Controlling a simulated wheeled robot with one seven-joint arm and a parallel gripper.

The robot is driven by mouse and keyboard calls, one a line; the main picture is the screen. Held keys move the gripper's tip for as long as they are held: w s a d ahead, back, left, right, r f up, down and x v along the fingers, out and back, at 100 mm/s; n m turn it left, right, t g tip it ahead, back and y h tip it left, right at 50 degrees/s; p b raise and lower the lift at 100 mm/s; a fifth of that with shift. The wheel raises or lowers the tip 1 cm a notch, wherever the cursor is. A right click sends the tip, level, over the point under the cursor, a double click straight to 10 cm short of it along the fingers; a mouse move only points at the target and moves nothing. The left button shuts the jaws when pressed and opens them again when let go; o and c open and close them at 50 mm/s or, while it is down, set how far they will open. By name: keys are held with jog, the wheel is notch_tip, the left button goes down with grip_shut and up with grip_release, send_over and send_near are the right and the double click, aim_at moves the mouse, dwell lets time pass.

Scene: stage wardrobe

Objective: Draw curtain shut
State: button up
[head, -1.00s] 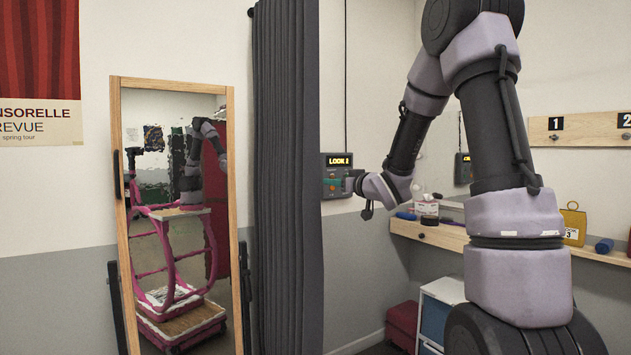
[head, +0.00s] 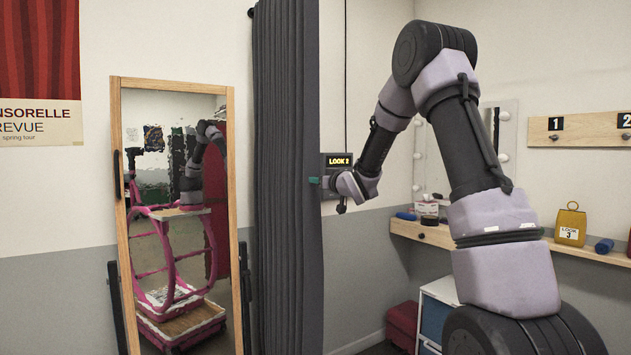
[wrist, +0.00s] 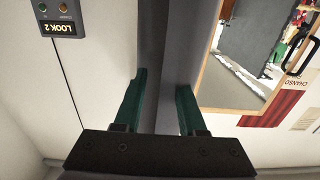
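The dark grey curtain (head: 285,180) hangs bunched in a narrow vertical bundle between the standing mirror and the wall control box. My gripper (head: 315,181) is at the curtain's right edge at about mid height, with a green fingertip showing there. In the wrist view, its two green fingers (wrist: 162,82) are apart. The curtain's folded edge (wrist: 172,35) lies ahead of and between them. I cannot tell whether a finger touches the cloth.
A wood-framed mirror (head: 123,230) stands left of the curtain. The control box reading "LOOK 2" (head: 339,161) is on the wall behind my gripper. A red case (head: 402,322) stands on the floor.

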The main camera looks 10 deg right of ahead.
grip_shut()
dwell(1.4)
